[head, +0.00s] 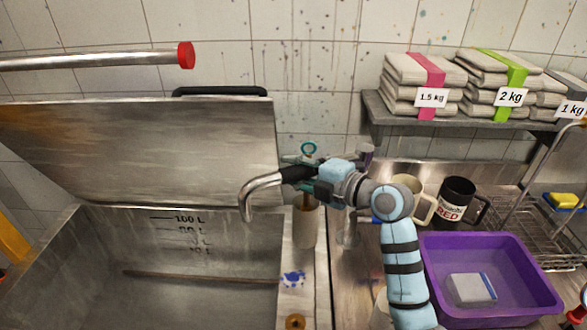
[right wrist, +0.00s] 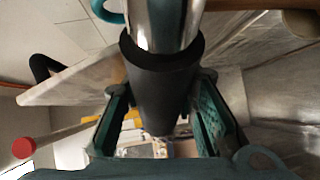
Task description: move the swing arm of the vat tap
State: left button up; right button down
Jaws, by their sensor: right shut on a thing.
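The swing arm (head: 262,184) of the vat tap is a bent metal spout with a black sleeve (head: 294,174). Its downturned end hangs over the right side of the steel vat (head: 200,300). My right gripper (head: 308,178) is shut on the black sleeve. In the right wrist view the black sleeve (right wrist: 162,92) lies between the two green fingers of the gripper (right wrist: 162,120), with bare metal tube (right wrist: 165,25) beyond it. The tap's base is partly hidden behind my gripper; a teal ring (head: 309,149) shows just above. My left gripper is not in view.
The vat's lid (head: 150,150) stands raised behind it. A metal pipe with a red cap (head: 186,55) sticks out at upper left. To the right are two mugs (head: 456,203), a purple basin (head: 490,270), a wire rack (head: 520,205) and a shelf with cloth stacks (head: 425,85).

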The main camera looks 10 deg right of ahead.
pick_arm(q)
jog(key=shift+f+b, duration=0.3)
pick_arm(e)
jog(key=shift+s+d+f, duration=0.1)
jog(key=shift+s+f, duration=0.15)
jog(key=shift+f, duration=0.1)
